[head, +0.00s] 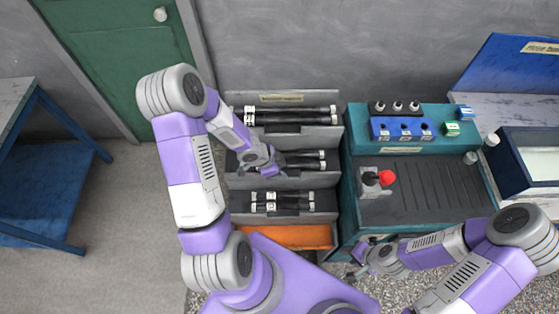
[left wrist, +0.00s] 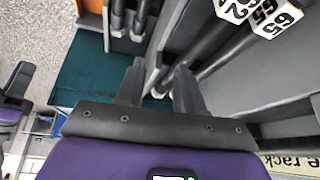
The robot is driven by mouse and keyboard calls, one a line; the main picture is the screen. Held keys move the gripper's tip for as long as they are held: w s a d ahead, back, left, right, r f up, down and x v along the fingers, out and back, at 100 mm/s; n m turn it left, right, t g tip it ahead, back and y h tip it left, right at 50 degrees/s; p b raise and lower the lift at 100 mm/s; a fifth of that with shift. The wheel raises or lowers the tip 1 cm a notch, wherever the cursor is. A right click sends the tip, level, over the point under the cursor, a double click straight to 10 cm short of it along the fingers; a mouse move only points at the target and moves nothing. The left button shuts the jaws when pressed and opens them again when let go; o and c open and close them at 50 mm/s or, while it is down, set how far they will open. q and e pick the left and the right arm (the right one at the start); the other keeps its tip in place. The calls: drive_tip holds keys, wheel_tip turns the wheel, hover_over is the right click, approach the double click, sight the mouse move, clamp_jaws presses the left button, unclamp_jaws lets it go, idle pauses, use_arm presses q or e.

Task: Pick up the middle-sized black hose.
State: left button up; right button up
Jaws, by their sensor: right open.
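Two middle-sized black hoses (head: 308,165) with white ends lie side by side on the middle tier of the rack. Their left parts are hidden behind my left gripper (head: 276,165) in the head view. In the left wrist view the hoses (left wrist: 222,57) run diagonally, with white number tags (left wrist: 262,12) at the upper right end. My left gripper (left wrist: 160,75) is open above them, its fingertips near the hoses; I cannot tell whether they touch. My right gripper (head: 360,262) is open and empty, low in front of the teal bench.
The grey rack (head: 240,183) also holds longer hoses (head: 300,121) on top and shorter ones (head: 290,207) below, above an orange base (head: 290,237). The teal bench (head: 350,200) stands close at the right, with a red-topped part (head: 387,177) on it.

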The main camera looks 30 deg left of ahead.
use_arm(q)
drive_tip(key=w+a+r+m, duration=0.1)
drive_tip(key=a+r+m, duration=0.1)
drive_tip(key=a, duration=0.2)
drive_tip(key=shift+t+y, duration=0.3)
drive_tip(key=shift+y, duration=0.1)
drive_tip(key=b+x, duration=0.1)
drive_tip(key=x, duration=0.1)
drive_tip(key=b+x, duration=0.4)
drive_tip(key=shift+s+a+f, duration=0.15)
drive_tip(key=shift+a, duration=0.15)
drive_tip(key=shift+w+d+f+b, duration=0.15)
drive_tip(key=shift+w+f+b, duration=0.15)
drive_tip(key=shift+f, duration=0.15)
drive_tip(key=shift+r, duration=0.1)
clamp_jaws()
